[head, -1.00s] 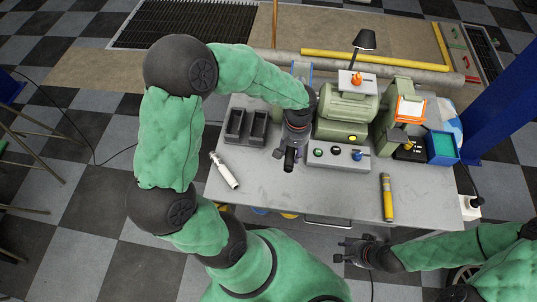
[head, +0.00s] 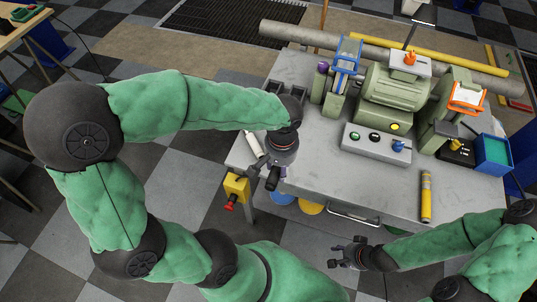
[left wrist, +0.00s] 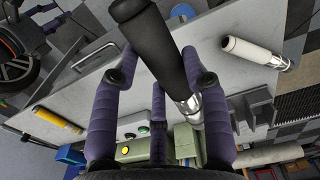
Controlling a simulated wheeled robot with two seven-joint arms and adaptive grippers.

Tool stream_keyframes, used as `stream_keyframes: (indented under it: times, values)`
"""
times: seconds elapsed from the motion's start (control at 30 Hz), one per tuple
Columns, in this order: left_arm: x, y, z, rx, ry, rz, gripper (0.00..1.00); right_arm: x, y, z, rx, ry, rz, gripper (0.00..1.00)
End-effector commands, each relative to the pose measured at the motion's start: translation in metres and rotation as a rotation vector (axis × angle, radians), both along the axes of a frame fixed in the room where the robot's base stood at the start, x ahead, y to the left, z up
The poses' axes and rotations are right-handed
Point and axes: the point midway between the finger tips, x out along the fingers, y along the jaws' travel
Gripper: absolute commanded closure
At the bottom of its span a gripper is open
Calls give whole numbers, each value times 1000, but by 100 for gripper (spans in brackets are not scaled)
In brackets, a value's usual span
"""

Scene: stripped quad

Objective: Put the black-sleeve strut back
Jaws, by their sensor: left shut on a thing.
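The black-sleeve strut (left wrist: 158,45) has a black sleeve and a silver end. In the left wrist view it lies aslant between the fingers of my left gripper (left wrist: 155,75), which is shut on it. In the head view my left gripper (head: 275,165) is over the table's front left part, and its wrist hides most of the strut. A white-sleeve strut (left wrist: 252,51) lies on the table beside it, partly covered in the head view (head: 253,144). My right gripper (head: 337,256) is open and empty before the table.
A green bench grinder (head: 390,95) and a grey button box (head: 376,145) stand at the table's back. A yellow tube (head: 426,197) lies on the right, near a blue bin (head: 493,154). A yellow box with a red button (head: 236,188) is at the table's front left.

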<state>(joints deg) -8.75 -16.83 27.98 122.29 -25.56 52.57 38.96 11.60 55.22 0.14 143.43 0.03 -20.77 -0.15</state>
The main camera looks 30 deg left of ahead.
Motion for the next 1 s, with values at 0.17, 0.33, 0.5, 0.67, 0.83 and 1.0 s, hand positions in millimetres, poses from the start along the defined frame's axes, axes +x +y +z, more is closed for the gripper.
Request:
stream_keyframes:
  times: [0.17,0.33,0.5,0.67,0.83,1.0]
  values:
    - [26,19,-17,0,1,6,88,0,0,-12,0,-1,0,60]
    - [56,39,-34,0,2,5,88,0,0,-24,0,-1,0,60]
    - [80,56,-58,0,3,3,88,0,0,-36,0,0,0,60]
    - [96,67,-79,1,2,3,88,0,0,-46,0,0,0,60]
    - [104,72,-88,0,-1,1,88,0,0,-49,0,0,0,60]
    - [110,76,-98,0,1,2,88,0,0,-53,0,0,0,60]
